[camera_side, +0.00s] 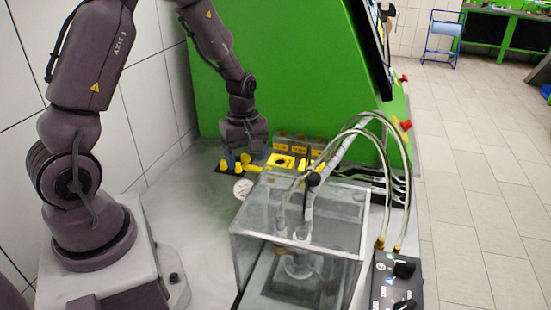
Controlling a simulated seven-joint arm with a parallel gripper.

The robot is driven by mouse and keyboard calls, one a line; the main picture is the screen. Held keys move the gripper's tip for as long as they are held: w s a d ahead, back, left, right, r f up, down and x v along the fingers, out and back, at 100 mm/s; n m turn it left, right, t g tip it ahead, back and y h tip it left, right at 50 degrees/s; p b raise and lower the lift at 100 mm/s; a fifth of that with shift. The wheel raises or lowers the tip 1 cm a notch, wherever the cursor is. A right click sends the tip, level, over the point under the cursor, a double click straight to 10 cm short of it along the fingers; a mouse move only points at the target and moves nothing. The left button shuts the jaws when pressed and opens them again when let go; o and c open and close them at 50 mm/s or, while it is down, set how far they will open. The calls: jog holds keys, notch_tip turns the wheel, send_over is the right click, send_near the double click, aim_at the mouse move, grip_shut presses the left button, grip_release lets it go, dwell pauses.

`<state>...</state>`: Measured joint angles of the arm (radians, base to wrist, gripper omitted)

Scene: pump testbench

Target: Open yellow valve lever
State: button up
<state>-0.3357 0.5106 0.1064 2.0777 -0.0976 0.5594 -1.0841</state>
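Several small yellow parts sit at the foot of the green bench, below my gripper (246,159). A yellow bar-like part (252,168), which may be the valve lever, runs toward a yellow block with a dark centre (283,161). Another small yellow part (224,165) lies to its left. My gripper points down just above these parts, its two fingers apart. Nothing is visible between them. I cannot tell whether a finger touches the lever, nor the lever's exact angle.
A clear tank (300,245) with a pump and hoses stands in front of the yellow parts. A sloped green housing (270,60) rises behind. A black control box (398,283) is at the lower right. A round gauge-like disc (242,188) lies near the tank.

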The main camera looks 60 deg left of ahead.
jog(key=shift+o, duration=1)
jog(key=shift+r, duration=3.05)
